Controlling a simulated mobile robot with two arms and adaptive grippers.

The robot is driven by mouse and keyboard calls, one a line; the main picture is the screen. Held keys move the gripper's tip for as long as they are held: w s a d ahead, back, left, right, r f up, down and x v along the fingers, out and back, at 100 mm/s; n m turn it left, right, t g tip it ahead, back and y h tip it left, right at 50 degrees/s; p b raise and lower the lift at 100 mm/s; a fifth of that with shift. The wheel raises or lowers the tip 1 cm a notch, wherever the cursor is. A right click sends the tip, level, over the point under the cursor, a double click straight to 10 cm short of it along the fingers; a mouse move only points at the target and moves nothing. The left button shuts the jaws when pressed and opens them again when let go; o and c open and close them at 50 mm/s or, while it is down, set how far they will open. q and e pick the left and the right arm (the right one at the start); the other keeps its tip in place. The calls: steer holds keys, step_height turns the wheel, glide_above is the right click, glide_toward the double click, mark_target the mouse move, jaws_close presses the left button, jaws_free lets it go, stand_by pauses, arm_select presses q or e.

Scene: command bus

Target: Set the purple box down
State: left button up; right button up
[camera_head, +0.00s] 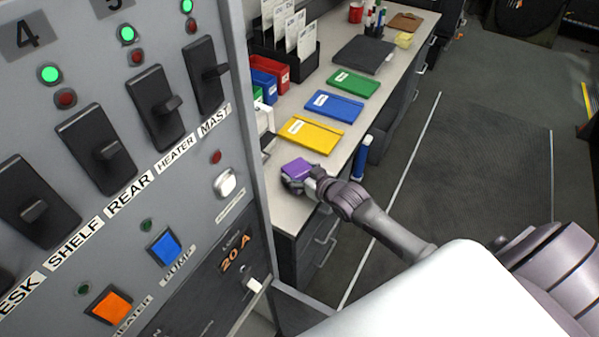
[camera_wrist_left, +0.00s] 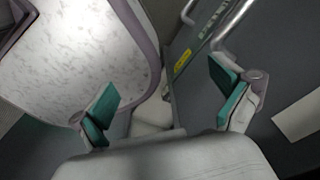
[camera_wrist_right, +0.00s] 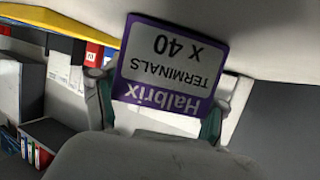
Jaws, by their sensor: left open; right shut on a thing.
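The purple box (camera_head: 297,168) is at the near end of the long counter (camera_head: 309,190) in the head view. My right gripper (camera_head: 298,182) is shut on it. In the right wrist view the purple box (camera_wrist_right: 170,65) fills the space between the fingers, with a white label reading Halbrix TERMINALS x 40 upside down. I cannot tell whether its underside touches the counter. My left gripper (camera_wrist_left: 170,105) is open and empty in the left wrist view, its green-padded fingers apart. The left gripper does not show in the head view.
A yellow binder (camera_head: 311,134), blue binder (camera_head: 334,105) and green binder (camera_head: 353,82) lie on the counter beyond the box. A blue cylinder (camera_head: 361,158) is beside the counter's right edge. A switch panel (camera_head: 130,150) stands close on the left.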

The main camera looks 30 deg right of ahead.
steer(key=shift+f, duration=0.1)
steer(key=o, duration=1.3)
steer(key=v, duration=1.2)
